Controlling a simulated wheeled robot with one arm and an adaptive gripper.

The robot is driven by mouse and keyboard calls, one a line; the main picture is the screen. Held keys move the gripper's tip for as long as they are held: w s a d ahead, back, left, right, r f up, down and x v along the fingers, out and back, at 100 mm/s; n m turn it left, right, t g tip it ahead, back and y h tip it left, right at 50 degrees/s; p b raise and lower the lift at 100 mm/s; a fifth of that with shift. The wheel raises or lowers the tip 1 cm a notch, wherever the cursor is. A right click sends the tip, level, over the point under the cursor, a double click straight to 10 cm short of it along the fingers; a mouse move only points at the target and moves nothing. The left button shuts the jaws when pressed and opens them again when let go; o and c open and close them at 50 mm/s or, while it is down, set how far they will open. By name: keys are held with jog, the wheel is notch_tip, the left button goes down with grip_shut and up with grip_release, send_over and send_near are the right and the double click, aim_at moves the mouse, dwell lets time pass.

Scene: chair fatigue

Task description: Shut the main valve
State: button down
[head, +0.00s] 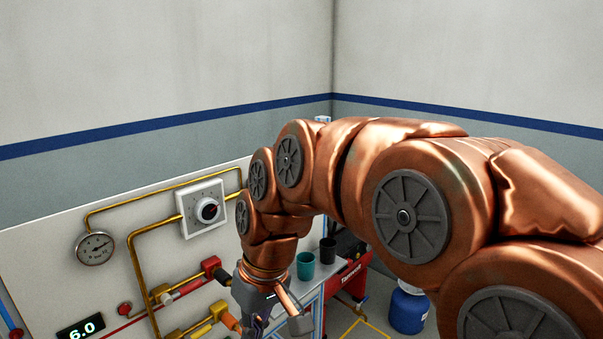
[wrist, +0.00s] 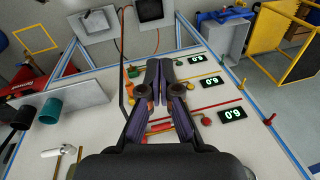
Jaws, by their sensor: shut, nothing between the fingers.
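A white panel (head: 60,255) carries pipes and valves; I cannot tell for sure which valve is the main one. In the head view, a red valve (head: 211,266) sits on a pipe beside my gripper. A yellow valve with an orange end (head: 229,320) sits lower, just left of the gripper. My gripper (head: 262,326) points down at the panel, partly cut off by the frame edge. In the wrist view, my gripper (wrist: 160,66) is shut and empty over the panel. Its fingers hide part of the pipes behind them. Whether it touches a valve is unclear.
A teal cup (head: 305,265) and a dark cup (head: 327,250) stand right of the gripper. A blue container (head: 408,308) is on the floor. Displays (wrist: 232,115) read 6.0.

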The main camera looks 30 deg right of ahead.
jog(key=w+d+r+t+y+b, duration=0.1)
jog(key=w+d+r+t, duration=0.1)
jog(key=w+d+r, duration=0.3)
jog(key=w+d+r+n+t+y+b, duration=0.1)
jog(key=w+r, duration=0.2)
jog(key=w, duration=0.4)
jog(key=w+d+r+t+b, duration=0.1)
jog(key=w+d+r+t, duration=0.1)
jog(key=w+d+r, duration=0.3)
jog(key=w+d+r+t+b, duration=0.2)
jog(key=d+r, duration=0.2)
jog(key=d, duration=0.6)
jog(key=w+d+r+t+h+b, duration=0.1)
jog(key=w+d+r+t, duration=0.2)
jog(key=d, duration=0.8)
jog(key=shift+w+d+r+b, duration=0.25)
jog(key=shift+r+b, duration=0.1)
jog(key=shift+r, duration=0.2)
jog(key=s+f+p+x, duration=0.1)
jog(key=f+x, duration=0.1)
jog(key=x, duration=1.1)
jog(key=shift+s+d+p, duration=0.2)
jog(key=shift+d+p, duration=0.15)
jog(key=shift+d, duration=0.05)
